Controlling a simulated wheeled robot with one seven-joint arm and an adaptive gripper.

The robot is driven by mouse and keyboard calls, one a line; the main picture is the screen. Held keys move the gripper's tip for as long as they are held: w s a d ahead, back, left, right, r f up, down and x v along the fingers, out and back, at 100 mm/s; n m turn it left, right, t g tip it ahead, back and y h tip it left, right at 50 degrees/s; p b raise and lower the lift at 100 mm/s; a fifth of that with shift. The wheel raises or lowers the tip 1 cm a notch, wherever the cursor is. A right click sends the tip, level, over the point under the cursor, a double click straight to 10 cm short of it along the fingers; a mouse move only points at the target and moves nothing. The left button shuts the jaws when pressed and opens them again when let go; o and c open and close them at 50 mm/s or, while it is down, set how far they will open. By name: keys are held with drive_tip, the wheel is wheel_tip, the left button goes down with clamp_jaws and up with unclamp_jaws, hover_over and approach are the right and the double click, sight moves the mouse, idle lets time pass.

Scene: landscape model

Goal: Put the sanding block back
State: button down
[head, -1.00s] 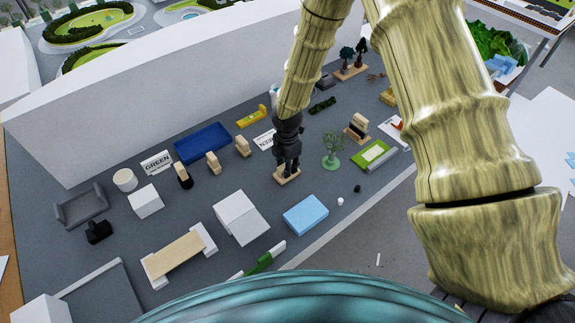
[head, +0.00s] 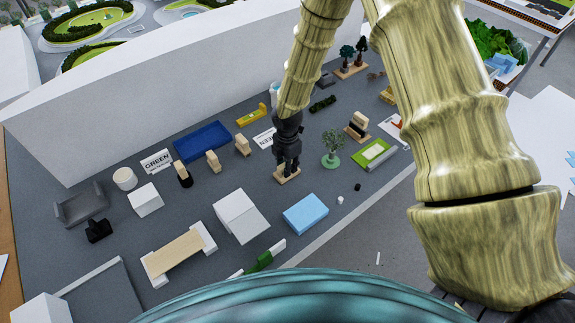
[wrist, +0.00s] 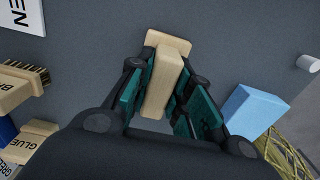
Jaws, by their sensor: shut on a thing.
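My gripper (wrist: 160,98) is shut on a pale wooden block (wrist: 166,76), which I take to be the sanding block. The block stands up between the two fingers, and a wider flat wooden part (wrist: 168,43) shows at its far end in the wrist view. In the head view my gripper (head: 287,168) points down at mid-table, and the flat wooden part (head: 288,178) shows just below the fingertips. It is on or very close to the grey table top; I cannot tell if it touches.
A light blue block (head: 306,214) and white block (head: 241,217) stand in front. A small tree (head: 332,148) and a wooden stand (head: 357,127) are to the right. Labelled wooden pieces (head: 213,161) and a blue tray (head: 203,142) are left. A tall white panel (head: 180,77) runs behind.

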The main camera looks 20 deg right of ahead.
drive_tip(key=shift+f, duration=0.1)
drive_tip(key=c, duration=1.2)
unclamp_jaws()
wheel_tip(320, 180, up, 12)
